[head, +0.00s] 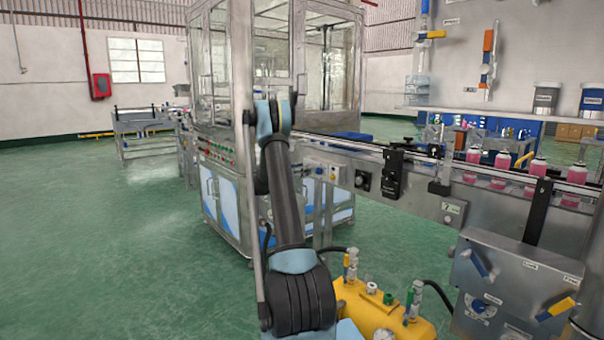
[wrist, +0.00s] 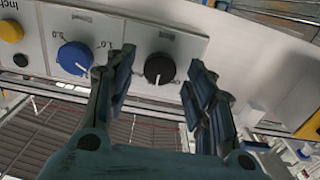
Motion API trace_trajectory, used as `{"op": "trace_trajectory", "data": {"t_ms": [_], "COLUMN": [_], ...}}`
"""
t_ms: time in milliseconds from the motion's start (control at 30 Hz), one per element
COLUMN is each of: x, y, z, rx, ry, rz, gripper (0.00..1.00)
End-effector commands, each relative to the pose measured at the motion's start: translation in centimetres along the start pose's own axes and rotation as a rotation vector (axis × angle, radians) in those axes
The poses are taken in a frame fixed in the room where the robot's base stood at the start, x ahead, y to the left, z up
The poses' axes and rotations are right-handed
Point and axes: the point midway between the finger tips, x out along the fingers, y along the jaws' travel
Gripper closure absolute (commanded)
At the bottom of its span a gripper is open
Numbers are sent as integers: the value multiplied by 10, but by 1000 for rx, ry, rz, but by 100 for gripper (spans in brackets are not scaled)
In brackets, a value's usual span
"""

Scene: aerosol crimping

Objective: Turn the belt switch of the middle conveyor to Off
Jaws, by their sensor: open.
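A dark rotary knob (wrist: 159,68) with a white pointer mark sits on a light grey control panel (wrist: 200,20) in the wrist view. A small label above it is too blurred to read, so I cannot confirm it is the belt switch. My gripper (wrist: 158,77) is open, with one finger on each side of this knob. Whether either finger touches it is unclear. A blue dial (wrist: 74,57) with a number scale is left of the knob. In the head view, the conveyor (head: 400,165) runs right from the glazed machine; my arm hides the gripper there.
A yellow button (wrist: 11,31) and a small black button (wrist: 20,60) are farther left on the panel. The glazed machine (head: 215,60) stands behind my arm. Pink bottles (head: 501,160) line the conveyor. A steel box with handles (head: 515,285) is at front right. Green floor is free at left.

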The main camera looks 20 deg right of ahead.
Motion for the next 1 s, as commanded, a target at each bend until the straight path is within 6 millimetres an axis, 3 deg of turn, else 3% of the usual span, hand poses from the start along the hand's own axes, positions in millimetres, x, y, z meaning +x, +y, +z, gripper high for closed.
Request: {"op": "trace_trajectory", "data": {"t_ms": [367,600,1000], "x": [6,6,5], "y": [0,0,-1], "z": [0,0,0], "rx": [0,0,-51], "ry": [0,0,0], "rz": [0,-1,-2], "gripper": [51,95,95]}}
